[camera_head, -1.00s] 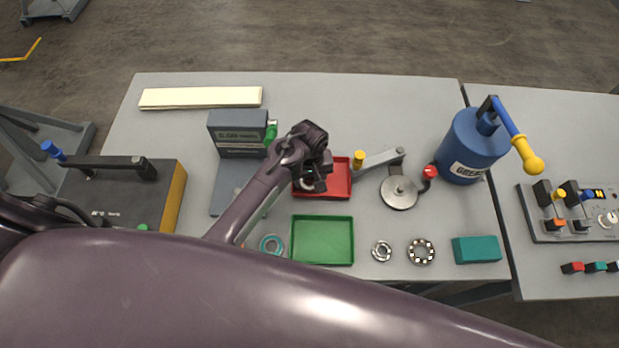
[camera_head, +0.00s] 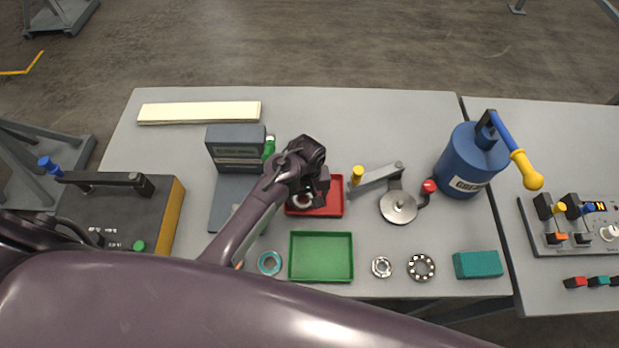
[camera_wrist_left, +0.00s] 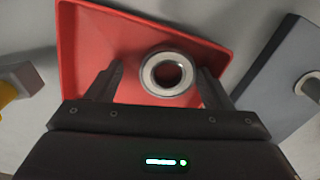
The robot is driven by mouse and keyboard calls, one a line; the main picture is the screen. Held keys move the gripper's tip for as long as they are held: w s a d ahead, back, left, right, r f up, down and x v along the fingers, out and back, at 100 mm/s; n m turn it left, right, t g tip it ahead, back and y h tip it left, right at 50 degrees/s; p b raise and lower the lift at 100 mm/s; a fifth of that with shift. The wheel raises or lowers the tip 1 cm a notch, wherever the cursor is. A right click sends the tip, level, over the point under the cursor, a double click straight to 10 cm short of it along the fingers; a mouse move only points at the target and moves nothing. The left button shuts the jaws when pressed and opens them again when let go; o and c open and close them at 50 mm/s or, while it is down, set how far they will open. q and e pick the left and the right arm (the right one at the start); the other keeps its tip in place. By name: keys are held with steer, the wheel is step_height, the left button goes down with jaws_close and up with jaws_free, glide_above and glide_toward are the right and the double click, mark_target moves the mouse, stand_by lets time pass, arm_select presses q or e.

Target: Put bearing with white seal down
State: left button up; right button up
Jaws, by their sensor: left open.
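The bearing with white seal (camera_wrist_left: 168,73) lies in the red tray (camera_wrist_left: 95,40), seen in the left wrist view as a ring with a pale face and a dark bore. In the head view it shows partly (camera_head: 303,201) at the gripper, inside the red tray (camera_head: 334,204). My left gripper (camera_wrist_left: 160,80) is open over the tray, with one finger on each side of the bearing. The right finger is close to the bearing and a gap shows at the left finger; contact is unclear. The left gripper (camera_head: 310,198) also shows in the head view. My right gripper is not in view.
A green tray (camera_head: 321,279) stands in front of the red one. A teal-sealed ring (camera_head: 269,263) and two bare bearings (camera_head: 382,267) (camera_head: 421,268) lie beside it. A grey device (camera_head: 235,150) stands left, a lever fixture (camera_head: 398,207) and blue grease can (camera_head: 470,160) right.

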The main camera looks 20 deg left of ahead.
arm_select(q)
step_height(320, 180, up, 12)
steer(key=b, duration=0.2)
steer(key=shift+w+f, duration=0.15)
steer(key=shift+w, duration=0.1)
steer(key=shift+d, duration=0.2)
steer(key=shift+s+f, duration=0.1)
